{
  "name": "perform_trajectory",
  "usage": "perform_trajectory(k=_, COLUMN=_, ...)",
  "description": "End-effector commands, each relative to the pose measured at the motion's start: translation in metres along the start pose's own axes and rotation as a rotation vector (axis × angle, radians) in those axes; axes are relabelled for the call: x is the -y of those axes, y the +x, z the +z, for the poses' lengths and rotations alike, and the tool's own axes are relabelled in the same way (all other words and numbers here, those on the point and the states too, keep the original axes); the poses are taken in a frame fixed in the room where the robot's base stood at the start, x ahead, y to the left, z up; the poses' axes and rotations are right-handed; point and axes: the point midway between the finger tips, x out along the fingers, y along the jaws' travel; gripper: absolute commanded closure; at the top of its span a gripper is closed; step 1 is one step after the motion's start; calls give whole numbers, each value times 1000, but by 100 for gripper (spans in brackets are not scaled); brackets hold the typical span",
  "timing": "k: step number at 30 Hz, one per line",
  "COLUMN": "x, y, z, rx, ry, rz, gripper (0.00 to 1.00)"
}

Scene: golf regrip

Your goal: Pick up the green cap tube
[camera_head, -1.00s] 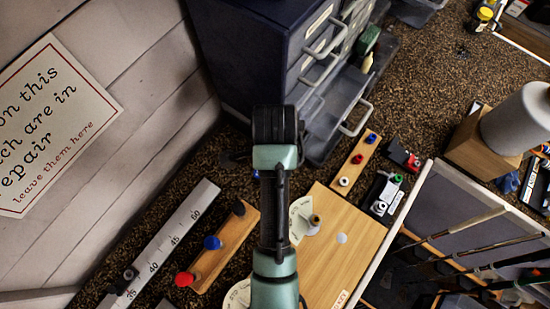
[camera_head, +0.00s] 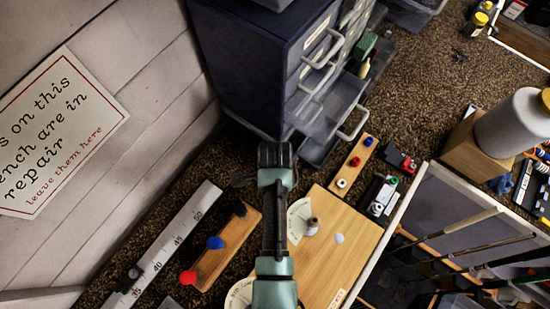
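A small round green cap (camera_head: 392,180) shows at the top of a black-and-white item on the dark bench, right of the wooden board. Whether it belongs to a tube is too small to tell. A pale cream tube-like item (camera_head: 364,68) stands beside a green block (camera_head: 369,46) by the open drawer. My gripper (camera_head: 275,153) is at the far end of my arm, left of the green cap and in front of the drawer cabinet. It looks apart from both green things. Its fingers are hidden, so its opening does not show.
The dark drawer cabinet (camera_head: 262,60) has an open clear drawer (camera_head: 335,112). A wooden peg rack (camera_head: 356,160) and a wooden board (camera_head: 335,250) lie right of my arm. A ruler (camera_head: 165,245) lies left. A white-edged bin of clubs (camera_head: 450,215) bounds the right.

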Motion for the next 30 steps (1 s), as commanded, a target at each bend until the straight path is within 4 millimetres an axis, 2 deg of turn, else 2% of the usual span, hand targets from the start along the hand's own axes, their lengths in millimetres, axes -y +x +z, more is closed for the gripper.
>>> perform_trajectory(k=5, x=0, y=0, z=0, rx=0, ry=0, rz=-1, gripper=36)
perform_trajectory(k=6, x=0, y=0, z=0, rx=0, ry=0, rz=-1, gripper=40)
perform_trajectory(k=16, x=0, y=0, z=0, rx=0, ry=0, rz=-1, gripper=100)
perform_trajectory(k=26, x=0, y=0, z=0, rx=0, ry=0, rz=-1, gripper=100)
perform_trajectory(k=30, x=1, y=-7, z=0, rx=0, ry=0, rz=-4, gripper=100)
